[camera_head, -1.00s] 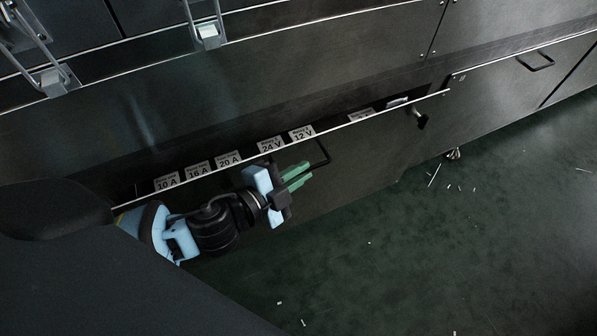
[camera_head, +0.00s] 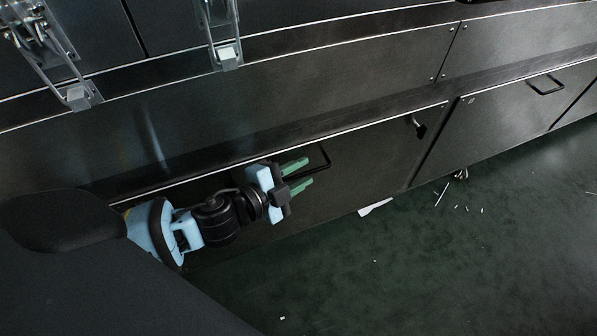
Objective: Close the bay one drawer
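The dark drawer front (camera_head: 375,150) is low on the cabinet, with a pale top edge, a black bar handle (camera_head: 327,158) and a latch or key (camera_head: 418,128) near its right end. No drawer inside or label cards show above the edge, and the front looks about level with its neighbour; I cannot tell whether it is fully shut. My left gripper (camera_head: 307,173) is at the handle, its two green fingers apart with a gap between them. The fingers overlap the handle in the picture; contact cannot be told. My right gripper is out of view.
A neighbouring front with its own handle (camera_head: 545,86) is at the right. Clear latches (camera_head: 226,52) hang from the upper panels. A caster (camera_head: 461,174) is under the cabinet. The dark green floor (camera_head: 440,265) is open, with a white scrap (camera_head: 375,207) and small bits.

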